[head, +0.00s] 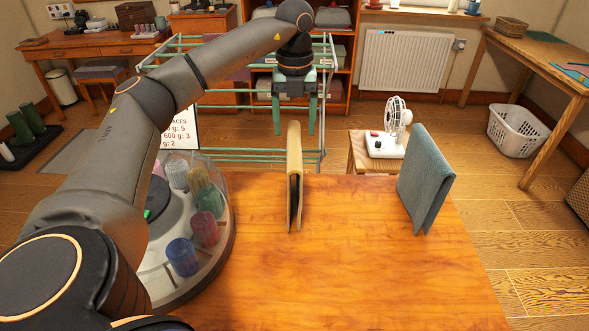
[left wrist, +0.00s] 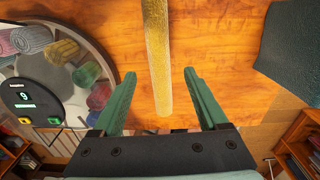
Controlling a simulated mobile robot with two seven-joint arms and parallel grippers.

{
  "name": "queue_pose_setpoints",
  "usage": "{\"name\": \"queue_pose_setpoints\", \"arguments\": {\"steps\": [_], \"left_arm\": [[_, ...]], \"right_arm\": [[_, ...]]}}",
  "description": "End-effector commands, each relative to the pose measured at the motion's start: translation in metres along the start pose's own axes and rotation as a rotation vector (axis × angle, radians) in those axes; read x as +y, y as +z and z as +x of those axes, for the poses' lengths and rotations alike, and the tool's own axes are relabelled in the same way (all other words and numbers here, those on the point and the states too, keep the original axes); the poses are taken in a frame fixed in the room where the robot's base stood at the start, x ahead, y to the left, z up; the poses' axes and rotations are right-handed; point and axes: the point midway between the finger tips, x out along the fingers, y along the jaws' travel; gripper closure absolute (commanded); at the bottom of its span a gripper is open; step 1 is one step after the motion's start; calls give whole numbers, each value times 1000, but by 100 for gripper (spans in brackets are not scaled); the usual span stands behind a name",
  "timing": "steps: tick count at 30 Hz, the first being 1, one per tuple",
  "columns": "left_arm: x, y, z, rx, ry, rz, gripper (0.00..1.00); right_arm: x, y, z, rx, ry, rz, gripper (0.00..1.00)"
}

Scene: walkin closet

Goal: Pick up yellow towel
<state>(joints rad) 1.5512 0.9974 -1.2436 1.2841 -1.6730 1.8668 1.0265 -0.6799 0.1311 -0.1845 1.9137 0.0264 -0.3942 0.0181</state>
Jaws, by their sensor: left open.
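The yellow towel (head: 294,178) stands folded and upright on the wooden table (head: 340,270), seen nearly edge-on in the head view. In the left wrist view the yellow towel (left wrist: 157,55) runs from the top edge down to between the finger tips. My left gripper (head: 295,117) is open with green fingers pointing down, above and just beyond the towel's far end. In the left wrist view the left gripper (left wrist: 156,75) has a finger on either side of the towel, apart from it. My right gripper is not in view.
A grey-blue towel (head: 424,180) stands folded at the table's right. A round clear-covered carousel (head: 232,225) with colored rolls sits at the left. A drying rack (head: 240,152) and a fan (head: 397,117) on a stool are beyond the table. The front middle is clear.

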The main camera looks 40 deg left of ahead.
Motion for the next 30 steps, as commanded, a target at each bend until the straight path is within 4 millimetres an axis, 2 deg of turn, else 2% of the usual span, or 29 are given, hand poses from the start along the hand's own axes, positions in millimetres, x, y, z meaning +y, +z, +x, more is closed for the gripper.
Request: {"name": "queue_pose_setpoints", "arguments": {"steps": [12, 20, 30], "left_arm": [[2, -3, 50, 1, 0, 0, 24], [1, -3, 54, 0, -2, 0, 24], [1, -3, 54, 0, -2, 1, 60]], "right_arm": [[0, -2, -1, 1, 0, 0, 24], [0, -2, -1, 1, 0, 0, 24], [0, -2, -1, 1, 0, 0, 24]]}}
